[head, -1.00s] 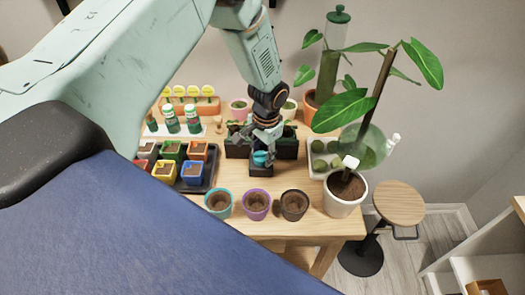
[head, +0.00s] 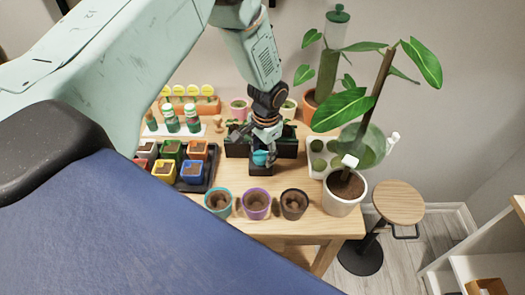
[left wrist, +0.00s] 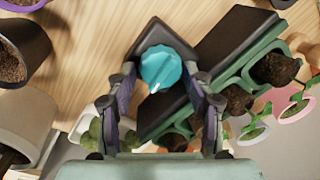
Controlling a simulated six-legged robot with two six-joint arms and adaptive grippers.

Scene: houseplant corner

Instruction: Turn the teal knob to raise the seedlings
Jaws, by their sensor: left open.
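The teal knob (head: 260,158) sits on a small dark block (head: 261,170) at the front of the dark seedling box (head: 236,149). In the left wrist view the knob (left wrist: 160,67) faces me, with a pale pointer mark toward its lower left. My left gripper (head: 264,148) is over the knob from above. Its open fingers (left wrist: 164,74) stand on either side of the knob, with gaps visible. In the left wrist view, dark soil plugs (left wrist: 275,69) sit in a green-edged holder beside a dark panel. The seedlings are partly hidden by my arm in the head view. My right gripper is out of view.
Turquoise, purple and black pots (head: 294,204) line the table's front edge. A tray of coloured pots (head: 192,173) is at left. A white-potted plant (head: 343,193) and a pale tray (head: 318,160) stand at right. A stool (head: 398,203) is beside the table.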

